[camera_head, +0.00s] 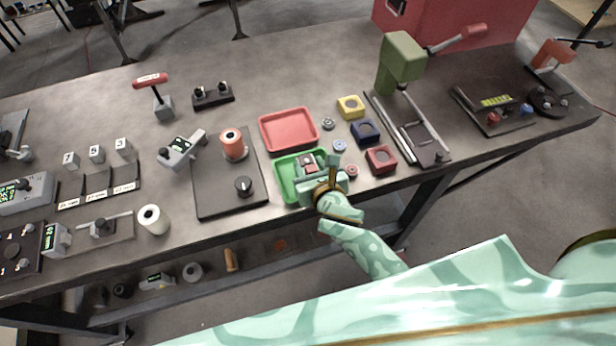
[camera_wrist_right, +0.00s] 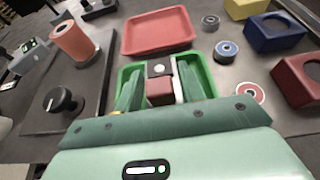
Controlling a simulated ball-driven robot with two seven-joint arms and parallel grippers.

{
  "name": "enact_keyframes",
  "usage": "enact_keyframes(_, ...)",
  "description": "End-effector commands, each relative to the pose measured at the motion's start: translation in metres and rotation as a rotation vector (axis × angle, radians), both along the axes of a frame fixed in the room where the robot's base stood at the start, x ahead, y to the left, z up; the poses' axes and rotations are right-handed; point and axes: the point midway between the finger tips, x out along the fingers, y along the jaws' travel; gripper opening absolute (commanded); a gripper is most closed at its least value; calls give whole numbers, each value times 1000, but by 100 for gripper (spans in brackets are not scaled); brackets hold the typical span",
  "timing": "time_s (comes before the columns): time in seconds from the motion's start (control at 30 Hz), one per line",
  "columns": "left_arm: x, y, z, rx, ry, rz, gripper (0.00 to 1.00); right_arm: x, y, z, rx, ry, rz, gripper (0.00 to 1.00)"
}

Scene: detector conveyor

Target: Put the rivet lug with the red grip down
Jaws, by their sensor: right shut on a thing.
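My right gripper (camera_head: 310,170) is over the green tray (camera_head: 284,176), which lies near the front edge of the table. The gripper is shut on the rivet lug (camera_head: 307,161), a small block with a red grip and a dark top with a pale round spot. In the right wrist view the lug (camera_wrist_right: 160,88) sits between the two green fingers, with the green tray (camera_wrist_right: 207,76) around and behind it. I cannot tell whether the lug touches the tray floor. My left gripper is out of view.
A red tray (camera_head: 289,128) lies just behind the green one. Small discs (camera_head: 339,145) and yellow, blue and red square blocks (camera_head: 381,159) stand to the right. A dark plate with a knob (camera_head: 243,185) and an orange spool (camera_head: 233,144) are at the left.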

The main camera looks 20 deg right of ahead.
Motion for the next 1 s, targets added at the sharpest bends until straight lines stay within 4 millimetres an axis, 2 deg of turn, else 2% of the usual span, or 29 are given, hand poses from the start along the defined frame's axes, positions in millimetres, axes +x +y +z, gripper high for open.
enact_keyframes(0.03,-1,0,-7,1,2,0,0,3,6,-9,6,1,0,13)
enact_keyframes(0.1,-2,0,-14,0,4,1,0,2,5,-24,5,4,-1,13)
enact_keyframes(0.2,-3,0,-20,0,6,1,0,1,5,-36,4,3,-1,13)
enact_keyframes(0.6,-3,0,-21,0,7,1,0,2,5,-39,3,1,1,13)
enact_keyframes(0.63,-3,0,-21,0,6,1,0,1,5,-39,3,1,1,45)
enact_keyframes(0.7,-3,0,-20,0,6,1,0,1,5,-38,3,1,1,61)
enact_keyframes(1.0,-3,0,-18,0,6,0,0,1,5,-36,3,1,1,61)
